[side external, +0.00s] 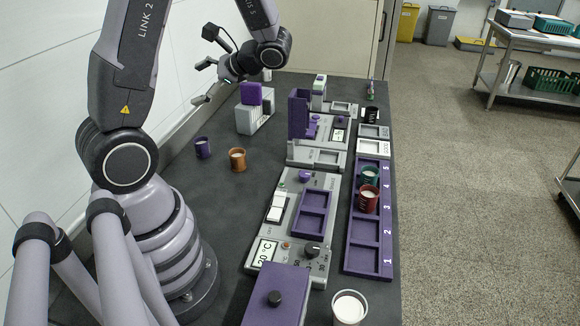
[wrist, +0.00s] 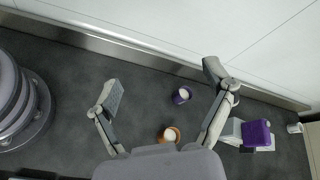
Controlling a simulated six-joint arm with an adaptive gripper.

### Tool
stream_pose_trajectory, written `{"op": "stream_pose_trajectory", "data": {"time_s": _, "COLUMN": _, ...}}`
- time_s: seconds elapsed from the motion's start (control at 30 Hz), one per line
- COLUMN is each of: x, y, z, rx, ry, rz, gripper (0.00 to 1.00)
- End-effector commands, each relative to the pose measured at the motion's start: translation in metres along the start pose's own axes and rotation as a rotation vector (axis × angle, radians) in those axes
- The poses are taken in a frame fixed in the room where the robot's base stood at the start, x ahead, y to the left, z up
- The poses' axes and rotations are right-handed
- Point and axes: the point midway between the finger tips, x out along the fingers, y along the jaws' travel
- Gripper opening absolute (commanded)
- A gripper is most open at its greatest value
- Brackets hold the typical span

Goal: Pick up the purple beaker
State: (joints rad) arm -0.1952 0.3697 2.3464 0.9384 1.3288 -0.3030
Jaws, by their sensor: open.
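The purple beaker (side external: 203,147) stands upright on the dark bench, left of an orange beaker (side external: 238,159), and has pale contents. In the wrist view the purple beaker (wrist: 182,95) lies between my spread fingers, nearer the right one, with the orange beaker (wrist: 170,135) just below it. My gripper (side external: 202,82) is open and empty, high above the bench and farther back than the purple beaker. In the wrist view my gripper (wrist: 163,79) shows both fingers wide apart, touching nothing.
A grey box with a purple block (side external: 251,94) stands behind the beakers, near my gripper's side. A purple numbered rack (side external: 368,245) holds a green and a red beaker. A white beaker (side external: 349,308) stands at the front. The wall runs close along the bench's left edge.

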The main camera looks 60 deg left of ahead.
Motion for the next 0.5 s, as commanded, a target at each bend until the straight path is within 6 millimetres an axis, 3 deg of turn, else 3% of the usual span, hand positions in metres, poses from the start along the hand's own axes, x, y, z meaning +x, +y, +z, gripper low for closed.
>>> {"op": "stream_pose_trajectory", "data": {"time_s": 0.13, "x": 0.036, "y": -0.014, "z": -0.042, "rx": 0.168, "ry": -0.182, "rz": -0.205, "gripper": 0.82}}
{"op": "stream_pose_trajectory", "data": {"time_s": 0.27, "x": 0.068, "y": -0.016, "z": -0.086, "rx": 0.32, "ry": -0.268, "rz": -0.386, "gripper": 0.82}}
{"op": "stream_pose_trajectory", "data": {"time_s": 0.37, "x": 0.094, "y": -0.006, "z": -0.122, "rx": 0.442, "ry": -0.291, "rz": -0.52, "gripper": 0.82}}
{"op": "stream_pose_trajectory", "data": {"time_s": 0.5, "x": 0.134, "y": 0.026, "z": -0.172, "rx": 0.612, "ry": -0.26, "rz": -0.683, "gripper": 0.82}}
